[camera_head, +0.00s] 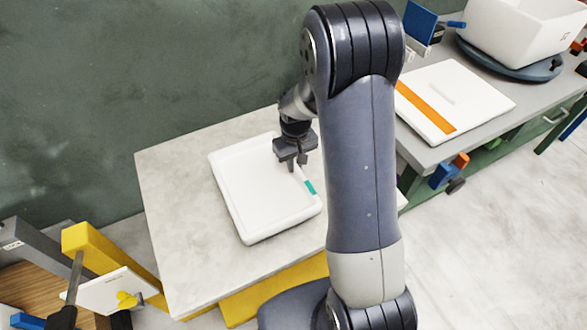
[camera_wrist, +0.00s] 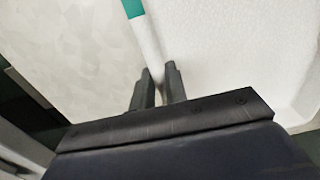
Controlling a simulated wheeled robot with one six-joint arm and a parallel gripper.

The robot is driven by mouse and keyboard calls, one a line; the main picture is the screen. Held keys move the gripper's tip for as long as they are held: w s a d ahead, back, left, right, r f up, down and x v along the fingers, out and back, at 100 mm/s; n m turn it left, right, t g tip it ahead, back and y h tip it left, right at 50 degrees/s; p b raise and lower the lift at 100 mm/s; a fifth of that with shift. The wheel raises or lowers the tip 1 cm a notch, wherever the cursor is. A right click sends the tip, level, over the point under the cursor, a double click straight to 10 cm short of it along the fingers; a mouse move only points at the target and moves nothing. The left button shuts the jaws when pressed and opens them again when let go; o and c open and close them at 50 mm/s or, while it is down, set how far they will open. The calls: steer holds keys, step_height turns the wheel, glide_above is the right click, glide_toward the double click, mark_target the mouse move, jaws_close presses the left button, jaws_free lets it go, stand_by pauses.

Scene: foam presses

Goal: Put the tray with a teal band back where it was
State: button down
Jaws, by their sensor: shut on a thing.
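The white tray with a teal band (camera_head: 262,205) is on or just above the pale grey table at the centre of the head view; I cannot tell whether it touches the top. Its teal band (camera_head: 309,187) is on the right rim, and the band also shows in the wrist view (camera_wrist: 133,9). My gripper (camera_head: 291,166) is at the tray's right rim near its far end. In the wrist view my gripper (camera_wrist: 158,80) has one finger on each side of the white rim and is shut on it. My arm hides part of the table to the right.
The pale table (camera_head: 180,200) is clear left of the tray. A white lid with an orange band (camera_head: 455,98) lies on the grey bench at right, near a white bin (camera_head: 525,35) on a dark round base. A yellow frame (camera_head: 100,250) stands at lower left.

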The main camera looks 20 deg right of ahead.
steer(key=shift+f, duration=1.55)
steer(key=c, duration=1.4)
jaws_free()
steer(key=shift+c, duration=0.2)
steer(key=shift+r, duration=0.1)
step_height(320, 180, up, 12)
steer(key=shift+r, duration=0.1)
